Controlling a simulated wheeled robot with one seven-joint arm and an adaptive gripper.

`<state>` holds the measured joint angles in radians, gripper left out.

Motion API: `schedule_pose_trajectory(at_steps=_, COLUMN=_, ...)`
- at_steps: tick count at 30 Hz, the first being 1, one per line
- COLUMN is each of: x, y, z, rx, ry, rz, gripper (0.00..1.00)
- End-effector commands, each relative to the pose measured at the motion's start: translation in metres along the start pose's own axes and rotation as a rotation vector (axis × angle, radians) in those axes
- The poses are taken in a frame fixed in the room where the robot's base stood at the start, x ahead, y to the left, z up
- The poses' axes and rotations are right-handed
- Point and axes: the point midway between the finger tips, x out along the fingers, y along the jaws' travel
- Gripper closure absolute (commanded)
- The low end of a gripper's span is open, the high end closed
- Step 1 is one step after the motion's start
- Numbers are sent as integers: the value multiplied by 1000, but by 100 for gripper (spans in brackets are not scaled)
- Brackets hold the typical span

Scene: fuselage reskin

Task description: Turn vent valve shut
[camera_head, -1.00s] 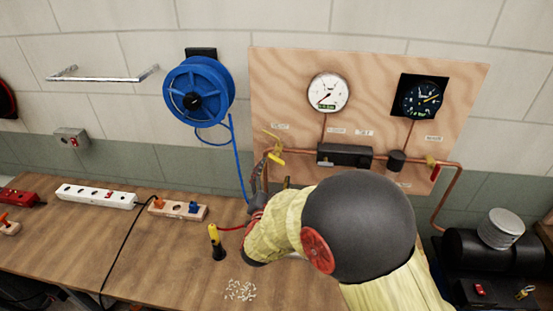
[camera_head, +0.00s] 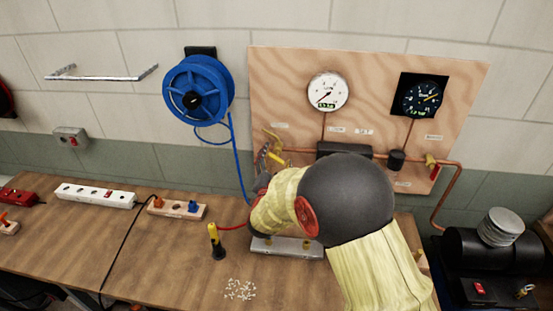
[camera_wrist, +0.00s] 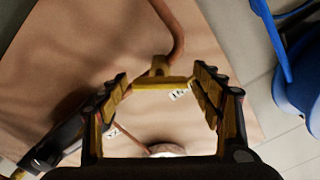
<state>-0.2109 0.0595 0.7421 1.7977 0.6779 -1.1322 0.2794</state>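The vent valve (camera_head: 271,138) is a yellow fitting on the copper pipe at the left of the plywood board. In the wrist view its yellow handle (camera_wrist: 161,84) lies crosswise between my fingertips, with the copper pipe behind it. My gripper (camera_head: 265,160) is at the valve in the head view, partly hidden by my own arm. In the wrist view my gripper (camera_wrist: 162,86) is open, with a finger on each side of the handle. Whether either finger touches the handle is unclear.
A white gauge (camera_head: 328,92) and a black gauge (camera_head: 422,97) sit on the plywood board (camera_head: 375,68). Another yellow-and-red valve (camera_head: 432,168) is at the right. A blue hose reel (camera_head: 198,92) hangs at the left. A metal plate (camera_head: 287,249) lies on the bench (camera_head: 180,262).

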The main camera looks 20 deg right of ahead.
Motion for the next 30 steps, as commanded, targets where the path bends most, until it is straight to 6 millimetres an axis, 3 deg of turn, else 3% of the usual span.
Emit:
schedule_pose_trajectory(at_steps=21, x=0, y=0, z=0, rx=0, ry=0, rz=0, gripper=76)
schedule_pose_trajectory(at_steps=30, x=0, y=1, z=1, rx=30, ry=0, rz=-1, gripper=78)
